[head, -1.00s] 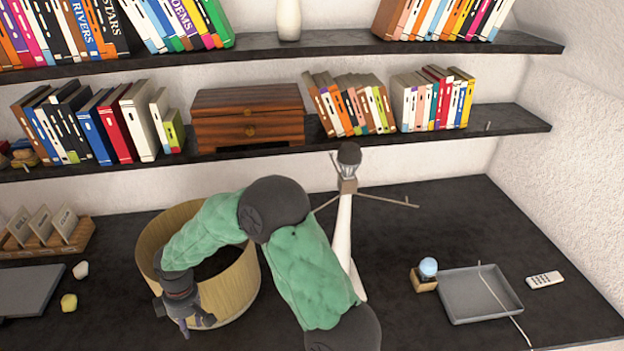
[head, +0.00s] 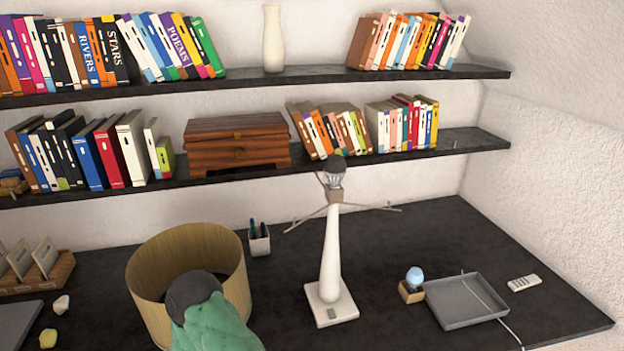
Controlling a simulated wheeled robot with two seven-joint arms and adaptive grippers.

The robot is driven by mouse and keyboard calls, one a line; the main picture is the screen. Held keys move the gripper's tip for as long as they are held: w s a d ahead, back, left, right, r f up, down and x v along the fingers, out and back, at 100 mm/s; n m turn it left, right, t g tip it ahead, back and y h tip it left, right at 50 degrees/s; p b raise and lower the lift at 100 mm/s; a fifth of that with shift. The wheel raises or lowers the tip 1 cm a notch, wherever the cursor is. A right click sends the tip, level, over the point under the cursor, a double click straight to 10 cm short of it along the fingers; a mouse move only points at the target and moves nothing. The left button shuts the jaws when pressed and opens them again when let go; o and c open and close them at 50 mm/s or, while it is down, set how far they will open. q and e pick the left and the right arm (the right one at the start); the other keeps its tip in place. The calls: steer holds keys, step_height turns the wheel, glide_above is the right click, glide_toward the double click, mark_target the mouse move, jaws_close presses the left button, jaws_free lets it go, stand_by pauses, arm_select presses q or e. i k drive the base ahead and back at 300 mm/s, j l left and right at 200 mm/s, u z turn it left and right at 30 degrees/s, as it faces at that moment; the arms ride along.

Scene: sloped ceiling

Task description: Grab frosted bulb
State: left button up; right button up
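The frosted bulb (head: 414,274) is pale blue and rounded. It stands upright in a small wooden holder (head: 411,292) on the dark desk, right of the lamp. A white lamp stand (head: 330,252) with a square base stands mid-desk; a dark-topped clear bulb (head: 335,172) sits at its top, above thin arms spreading sideways. A large tan lampshade (head: 235,275) stands open on the desk at left. A green-sleeved arm of mine covers part of its front. Neither gripper shows in the head view.
A grey tray (head: 463,303) with a thin cord lies right of the bulb holder, and a white remote (head: 524,283) lies beyond it. A pen cup (head: 258,240) stands behind the lampshade. Shelves of books hang above. The desk's back right is clear.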

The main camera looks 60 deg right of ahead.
mark_target(334, 169)
steer(key=i+j+z, duration=0.1)
steer(key=z, duration=1.35)
